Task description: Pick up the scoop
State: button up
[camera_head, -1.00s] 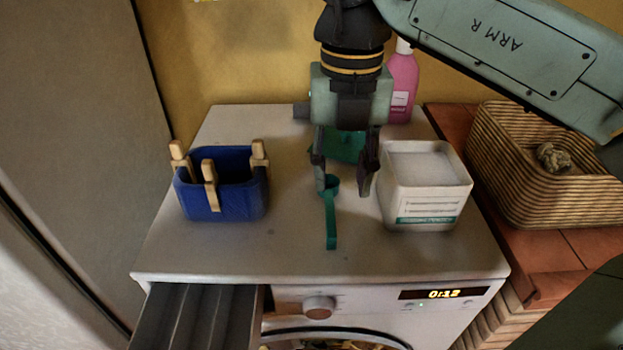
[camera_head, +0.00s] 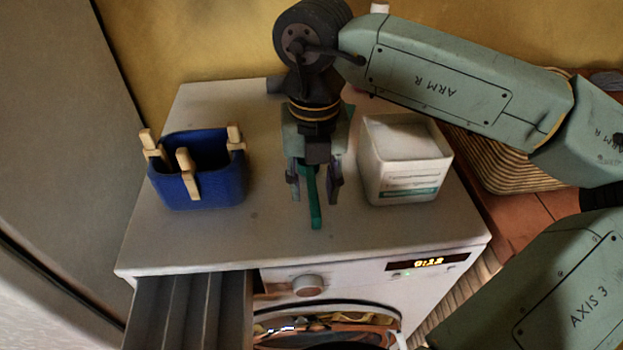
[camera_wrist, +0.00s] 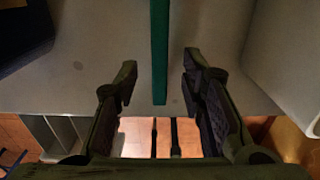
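The green scoop (camera_head: 316,214) lies on top of the white washing machine (camera_head: 230,243), its straight handle pointing toward the front edge. Its bowl is hidden behind my gripper in the head view. My gripper (camera_head: 314,194) is open and points down over the handle, with one finger on each side of it. In the wrist view the handle (camera_wrist: 160,50) runs between the two open fingertips (camera_wrist: 158,78), with a gap on both sides. I cannot tell how high the fingertips are above the machine top.
A blue basket (camera_head: 205,190) with wooden clothespins on its rim stands to the left. A white box (camera_head: 402,180) stands close to the right of my gripper. A detergent drawer (camera_head: 190,310) is pulled out at the front left. A wicker basket (camera_head: 500,170) is partly behind my arm.

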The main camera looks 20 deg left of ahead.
jog(key=shift+f, duration=0.75)
jog(key=shift+f+b, duration=0.25)
jog(key=shift+b, duration=0.25)
grip_shut()
dwell(0.5)
